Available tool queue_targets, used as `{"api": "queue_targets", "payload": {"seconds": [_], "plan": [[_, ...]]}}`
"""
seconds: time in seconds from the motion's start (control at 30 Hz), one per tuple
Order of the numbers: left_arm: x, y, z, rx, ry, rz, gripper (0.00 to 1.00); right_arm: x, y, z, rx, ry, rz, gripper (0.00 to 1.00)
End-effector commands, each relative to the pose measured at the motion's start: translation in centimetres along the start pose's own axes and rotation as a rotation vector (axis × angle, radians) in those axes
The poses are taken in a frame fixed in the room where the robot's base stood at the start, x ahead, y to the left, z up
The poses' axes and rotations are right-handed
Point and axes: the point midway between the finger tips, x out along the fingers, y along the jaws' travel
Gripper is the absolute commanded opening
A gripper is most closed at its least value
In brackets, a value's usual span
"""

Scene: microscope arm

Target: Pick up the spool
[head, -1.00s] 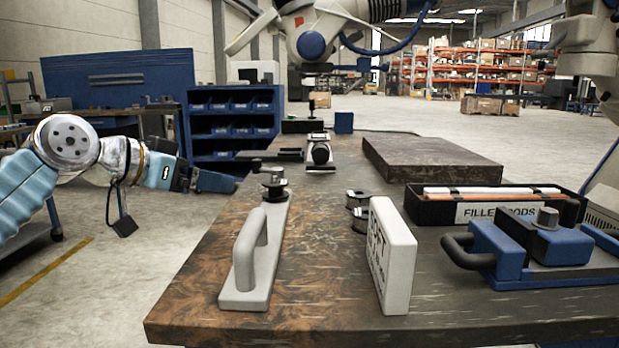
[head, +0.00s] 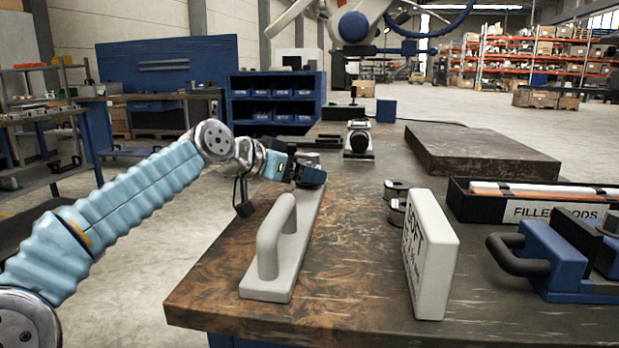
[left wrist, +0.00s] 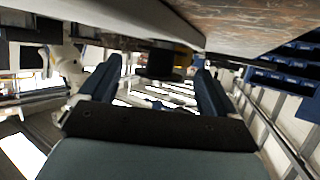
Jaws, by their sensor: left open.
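My left gripper (head: 312,177) is at the tool's far end and covers the small dark spool-like piece there. In the left wrist view, the jaws of my left gripper (left wrist: 158,82) are apart, with a dark round piece (left wrist: 160,64) showing between the fingertips. I cannot tell whether they touch it. My right gripper is out of view.
The bench top (head: 330,290) has clear room at its front left. A dark slab (head: 480,148) lies at the back right. A filler rods box (head: 510,206) and a blue tool with a black handle (head: 552,258) stand at the right.

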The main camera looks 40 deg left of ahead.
Motion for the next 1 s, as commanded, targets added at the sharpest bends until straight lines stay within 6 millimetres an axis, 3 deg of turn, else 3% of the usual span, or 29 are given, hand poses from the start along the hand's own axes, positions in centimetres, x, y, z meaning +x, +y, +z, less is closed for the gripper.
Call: {"api": "queue_targets", "payload": {"seconds": [0.13,0.37,0.77,1.0], "plan": [[1.45,0.06,-0.09,0.001,0.001,0.0,0.9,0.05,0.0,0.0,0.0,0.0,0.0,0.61],[1.54,0.01,-0.09,0.001,0.001,-0.001,0.89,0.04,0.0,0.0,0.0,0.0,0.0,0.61],[1.5,0.0,-0.08,0.001,0.001,-0.001,0.28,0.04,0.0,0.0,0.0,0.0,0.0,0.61],[1.43,0.0,-0.25,0.001,0.002,-0.001,0.25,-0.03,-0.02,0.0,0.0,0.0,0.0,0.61]]}}
